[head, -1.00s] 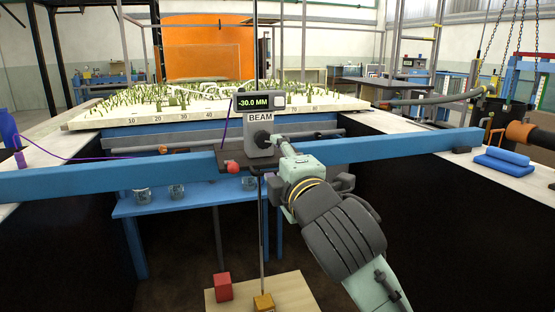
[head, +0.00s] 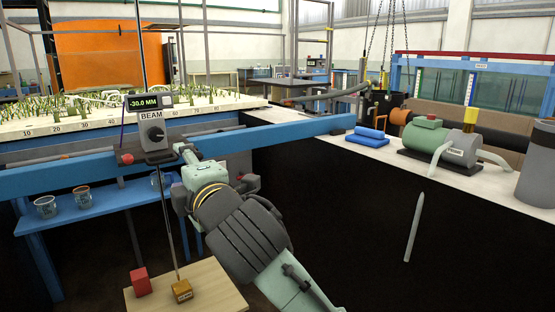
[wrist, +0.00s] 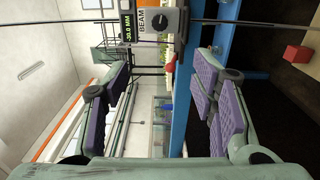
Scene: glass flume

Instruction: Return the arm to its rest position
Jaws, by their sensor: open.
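My arm reaches up from the bottom of the head view. My gripper (head: 187,152) is at its far end, close to the grey BEAM gauge (head: 153,138) on the blue crossbeam (head: 280,132). In the wrist view my gripper (wrist: 165,95) has its purple-padded fingers wide apart with nothing between them. The gauge (wrist: 166,22) with its dark knob stands beyond the fingertips, and its display reads -30.0 MM. In the head view the fingertips are partly hidden behind the wrist, so I cannot tell there whether they touch the knob.
A thin rod runs down from the gauge to an orange block (head: 181,290) on a board, beside a red block (head: 140,281). Glass beakers (head: 82,197) stand on a blue shelf. A green pump (head: 425,134) and blue pads (head: 369,134) sit on the right ledge. A dark pit opens below.

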